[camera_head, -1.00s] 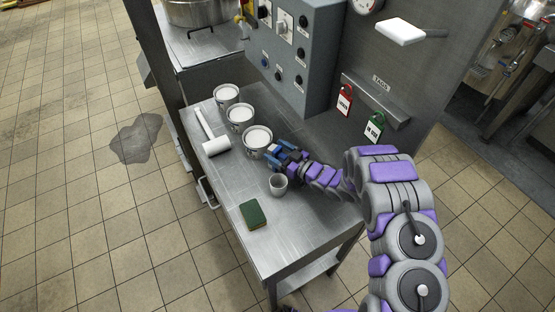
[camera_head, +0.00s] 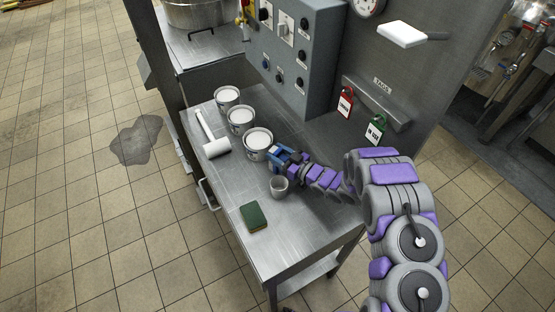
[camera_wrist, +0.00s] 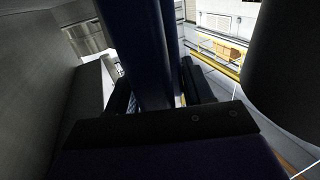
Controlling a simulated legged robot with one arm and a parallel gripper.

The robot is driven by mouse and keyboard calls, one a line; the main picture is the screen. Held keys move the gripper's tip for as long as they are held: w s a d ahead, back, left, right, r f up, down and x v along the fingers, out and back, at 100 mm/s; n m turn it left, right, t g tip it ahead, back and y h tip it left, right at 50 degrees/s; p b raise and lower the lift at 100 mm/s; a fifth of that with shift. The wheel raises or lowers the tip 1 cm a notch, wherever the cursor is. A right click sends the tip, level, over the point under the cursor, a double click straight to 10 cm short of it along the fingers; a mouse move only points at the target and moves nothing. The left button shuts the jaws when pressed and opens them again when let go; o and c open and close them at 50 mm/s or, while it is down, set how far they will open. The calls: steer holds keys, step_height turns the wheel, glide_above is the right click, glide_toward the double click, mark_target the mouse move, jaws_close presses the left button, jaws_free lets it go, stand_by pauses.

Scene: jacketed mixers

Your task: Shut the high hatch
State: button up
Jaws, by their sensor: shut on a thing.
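I cannot pick out the high hatch in either view.
A control box (camera_head: 300,50) and tag rail (camera_head: 383,103) stand behind. The tiled floor (camera_head: 90,240) at left is open.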

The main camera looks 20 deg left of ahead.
steer(key=shift+d, duration=0.1)
steer(key=shift+r+p, duration=0.45)
steer(key=shift+r, duration=4.55)
